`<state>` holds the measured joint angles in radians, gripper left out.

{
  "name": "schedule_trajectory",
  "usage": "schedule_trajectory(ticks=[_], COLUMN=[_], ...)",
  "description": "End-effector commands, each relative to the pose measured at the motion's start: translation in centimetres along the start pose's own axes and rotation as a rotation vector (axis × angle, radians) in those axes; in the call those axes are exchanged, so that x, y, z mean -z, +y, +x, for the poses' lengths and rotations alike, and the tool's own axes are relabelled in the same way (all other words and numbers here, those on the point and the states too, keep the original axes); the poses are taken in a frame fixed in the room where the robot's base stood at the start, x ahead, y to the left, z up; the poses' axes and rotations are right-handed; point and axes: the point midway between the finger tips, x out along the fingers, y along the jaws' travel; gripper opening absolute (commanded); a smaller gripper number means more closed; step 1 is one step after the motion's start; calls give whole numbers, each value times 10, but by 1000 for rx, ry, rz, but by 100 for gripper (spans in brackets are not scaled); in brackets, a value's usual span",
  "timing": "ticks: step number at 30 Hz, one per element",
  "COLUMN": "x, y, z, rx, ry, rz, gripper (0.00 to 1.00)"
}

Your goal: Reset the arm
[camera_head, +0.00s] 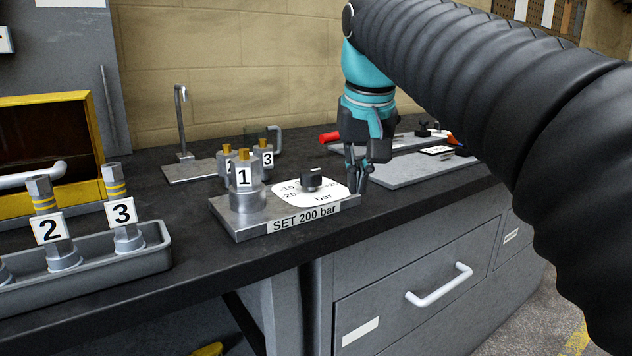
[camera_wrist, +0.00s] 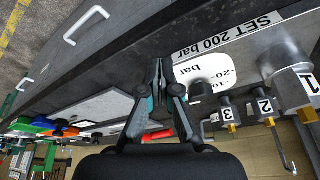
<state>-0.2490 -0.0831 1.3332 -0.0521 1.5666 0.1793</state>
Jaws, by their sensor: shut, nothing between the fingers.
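My arm reaches in from the right in the head view, and my gripper (camera_head: 358,176) points down at the right end of the "SET 200 bar" plate. In the wrist view my gripper (camera_wrist: 159,75) has its fingertips together with nothing between them, beside the white dial card. The plate (camera_head: 275,226) carries a black knob (camera_head: 312,178) on the round dial card (camera_head: 330,190) and a metal fitting labelled 1 (camera_head: 246,192). The knob also shows in the wrist view (camera_wrist: 203,92), apart from the fingers. I cannot tell whether the fingertips touch the plate.
A tray (camera_head: 155,262) at the left holds fittings labelled 2 (camera_head: 50,229) and 3 (camera_head: 122,212). A yellow-rimmed box (camera_head: 50,97) stands behind it. A red handle (camera_head: 329,137) lies behind my gripper. The front worktop strip is clear.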

Motion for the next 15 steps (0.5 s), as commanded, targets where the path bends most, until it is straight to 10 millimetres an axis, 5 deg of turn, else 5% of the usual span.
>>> schedule_trajectory(ticks=[15], x=[-154], y=[63], z=[97], rx=[-12], ry=[103], rz=[32], gripper=[0])
